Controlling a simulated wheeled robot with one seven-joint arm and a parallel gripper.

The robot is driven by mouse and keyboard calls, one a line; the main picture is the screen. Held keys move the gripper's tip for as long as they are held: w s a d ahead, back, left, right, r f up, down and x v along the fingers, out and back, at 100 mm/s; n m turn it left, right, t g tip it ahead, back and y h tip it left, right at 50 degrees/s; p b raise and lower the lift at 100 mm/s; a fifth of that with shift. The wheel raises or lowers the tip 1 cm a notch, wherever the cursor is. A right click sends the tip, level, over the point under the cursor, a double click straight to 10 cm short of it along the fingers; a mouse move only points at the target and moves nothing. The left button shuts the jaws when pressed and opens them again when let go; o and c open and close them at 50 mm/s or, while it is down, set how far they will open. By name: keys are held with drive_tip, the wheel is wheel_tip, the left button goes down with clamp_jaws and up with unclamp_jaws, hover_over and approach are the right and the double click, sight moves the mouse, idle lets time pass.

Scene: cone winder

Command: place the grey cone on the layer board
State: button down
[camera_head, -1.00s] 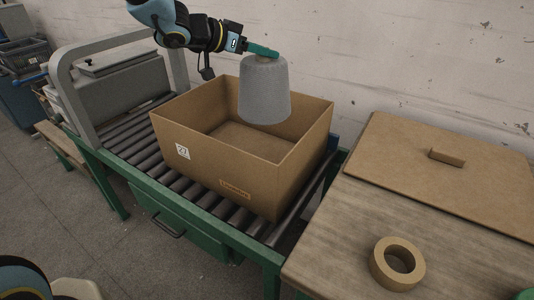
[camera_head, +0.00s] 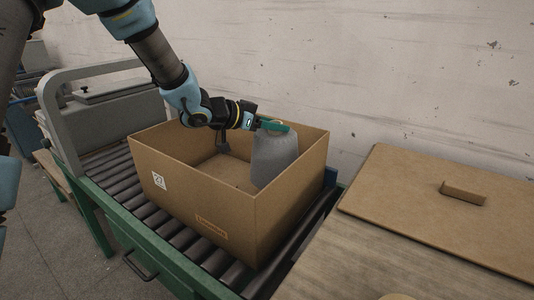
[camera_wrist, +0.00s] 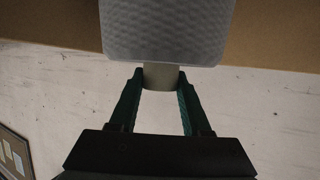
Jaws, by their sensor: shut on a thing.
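The grey cone (camera_head: 275,160) hangs upright inside the cardboard box (camera_head: 190,205), at its right end. The near box wall hides its lower edge, so I cannot tell whether it touches the bottom. In the wrist view my gripper (camera_wrist: 161,78) is shut on the pale tube end of the cone (camera_wrist: 165,30). A flat brown board (camera_head: 440,215) with a small raised block lies on the right table; I cannot tell whether it or the box floor is the layer board.
The box stands on a roller conveyor (camera_head: 125,205) with a green frame. A grey arch (camera_head: 50,110) spans the conveyor at the left. The wooden table (camera_head: 345,265) is close by the box's right side. A pale wall stands behind.

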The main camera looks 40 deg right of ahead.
sight(257, 139)
drive_tip(key=shift+f, duration=2.65)
drive_tip(key=shift+c, duration=1.8)
unclamp_jaws()
drive_tip(key=v, duration=0.7)
drive_tip(key=shift+a+b, duration=0.3)
drive_tip(key=shift+b, duration=0.1)
